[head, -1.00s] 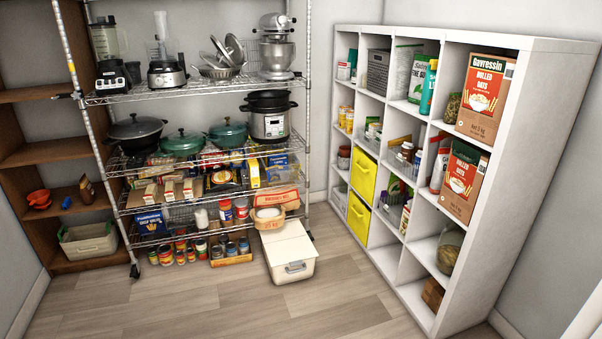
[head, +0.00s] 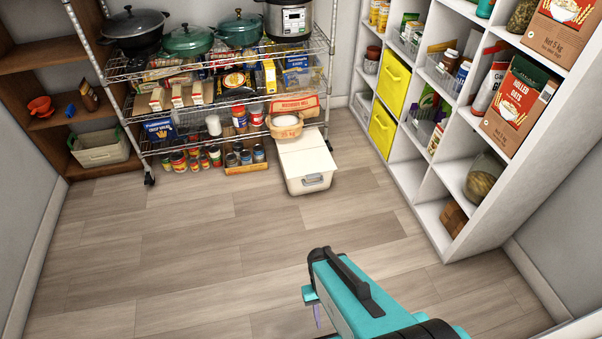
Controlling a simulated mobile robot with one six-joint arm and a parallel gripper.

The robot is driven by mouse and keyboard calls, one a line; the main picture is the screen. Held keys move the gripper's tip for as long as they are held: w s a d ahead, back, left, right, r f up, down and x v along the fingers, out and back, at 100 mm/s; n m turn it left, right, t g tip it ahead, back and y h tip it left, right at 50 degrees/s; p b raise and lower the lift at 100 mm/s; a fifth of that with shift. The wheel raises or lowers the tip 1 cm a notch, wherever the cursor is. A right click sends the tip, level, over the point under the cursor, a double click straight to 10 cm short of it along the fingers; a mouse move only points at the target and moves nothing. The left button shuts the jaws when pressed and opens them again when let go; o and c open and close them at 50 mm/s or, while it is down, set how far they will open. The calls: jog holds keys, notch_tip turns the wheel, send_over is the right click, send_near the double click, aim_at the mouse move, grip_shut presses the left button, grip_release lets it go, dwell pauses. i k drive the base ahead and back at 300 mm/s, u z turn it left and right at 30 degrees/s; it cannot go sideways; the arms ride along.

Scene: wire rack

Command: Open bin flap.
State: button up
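A white lidded bin (head: 309,184) stands on the floor at the front of the wire rack, right of centre in the head view. Its pale top flap (head: 306,161) lies flat and looks closed. A grey handle (head: 314,180) is on its front face. My teal and black arm reaches in from the bottom edge. My gripper (head: 315,306) is at the arm's near end, well in front of the bin and apart from it. Most of the gripper is hidden behind the arm, so its opening cannot be told.
A bag and a round tub (head: 285,124) sit at the bin's rear. Cans and jars (head: 190,160) are on the low shelf to its left. A white cube shelf (head: 408,178) with yellow bins stands to the right. The wooden floor (head: 200,240) before the bin is clear.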

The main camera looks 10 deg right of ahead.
aim_at(310, 163)
jog(key=u, duration=0.45)
jog(key=i, duration=0.95)
jog(key=u, duration=0.3)
